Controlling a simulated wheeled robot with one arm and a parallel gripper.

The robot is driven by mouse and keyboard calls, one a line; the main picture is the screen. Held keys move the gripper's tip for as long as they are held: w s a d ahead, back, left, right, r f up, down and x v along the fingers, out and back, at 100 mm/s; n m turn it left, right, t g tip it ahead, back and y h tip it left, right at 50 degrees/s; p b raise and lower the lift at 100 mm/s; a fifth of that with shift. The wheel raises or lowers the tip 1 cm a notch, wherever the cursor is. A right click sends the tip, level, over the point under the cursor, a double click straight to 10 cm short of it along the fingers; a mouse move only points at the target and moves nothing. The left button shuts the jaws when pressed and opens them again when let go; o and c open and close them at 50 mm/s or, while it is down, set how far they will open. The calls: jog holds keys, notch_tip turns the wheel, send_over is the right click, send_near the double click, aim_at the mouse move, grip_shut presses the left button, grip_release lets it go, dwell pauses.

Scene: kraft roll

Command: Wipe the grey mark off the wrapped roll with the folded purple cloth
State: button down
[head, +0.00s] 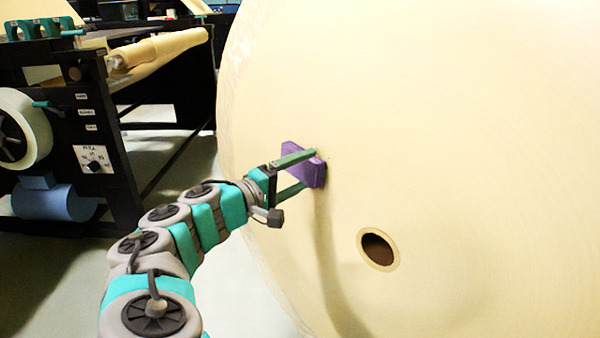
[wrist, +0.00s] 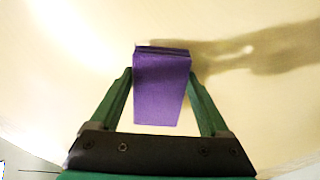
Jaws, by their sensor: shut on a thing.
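The wrapped roll (head: 470,150) is a huge cream-coloured disc face filling the right of the head view. It also fills the wrist view's background (wrist: 60,70). My gripper (head: 311,169) is shut on the folded purple cloth (head: 317,176), left of the roll's core hole. In the wrist view the cloth (wrist: 161,95) sits squarely between the two green fingers of my gripper (wrist: 161,76). The cloth's far edge is at or very close to the roll's face; I cannot tell whether it touches. No grey mark shows clearly; the cloth may hide it.
The roll's core hole (head: 378,249) is below and right of the cloth. My arm's shadow runs down the roll's face. A dark machine frame (head: 110,190) with a blue motor (head: 55,199) and a smaller paper roll (head: 160,48) stands at left. Open floor lies between.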

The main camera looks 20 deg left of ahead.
jog(key=shift+w+d, duration=0.25)
jog(key=shift+w, duration=0.25)
